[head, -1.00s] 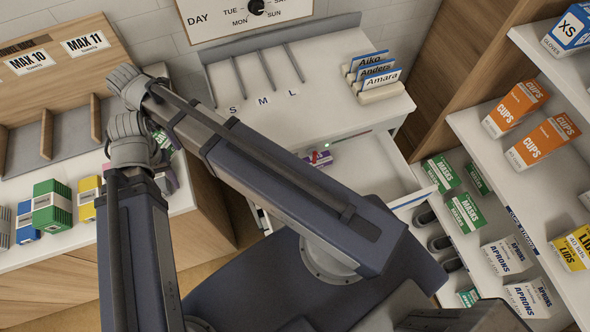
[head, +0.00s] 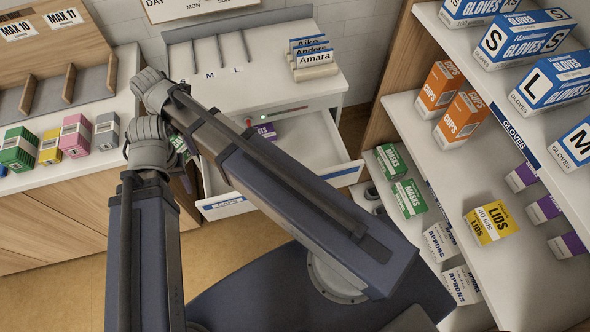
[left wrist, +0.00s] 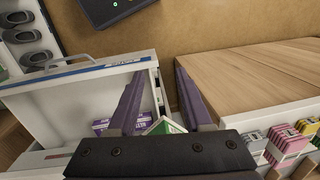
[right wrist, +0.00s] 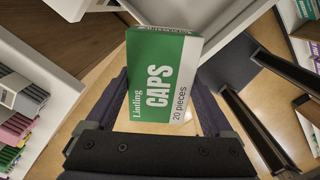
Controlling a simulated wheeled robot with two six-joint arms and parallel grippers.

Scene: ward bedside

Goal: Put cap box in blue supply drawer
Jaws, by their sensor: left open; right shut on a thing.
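The green and white cap box (right wrist: 160,75), marked CAPS, is between the fingers of my right gripper (right wrist: 163,78), which is shut on it. An open white drawer (head: 300,140) with blue on its front shows in the head view; its blue label (head: 230,203) seems to read CAPS. A purple-and-white box (head: 265,131) lies in it. The drawer front (left wrist: 85,75) also shows in the left wrist view. My left gripper (left wrist: 158,75) is open; a green and white box (left wrist: 165,126) shows partly behind its base. In the head view my wrists hide both sets of fingertips.
Shelves at the right hold glove boxes (head: 550,85), orange cup boxes (head: 460,118) and a yellow lids box (head: 491,222). Small coloured boxes (head: 50,147) stand on the left counter. Name cards (head: 312,57) stand on the cabinet top. Floor shows between counter and drawer.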

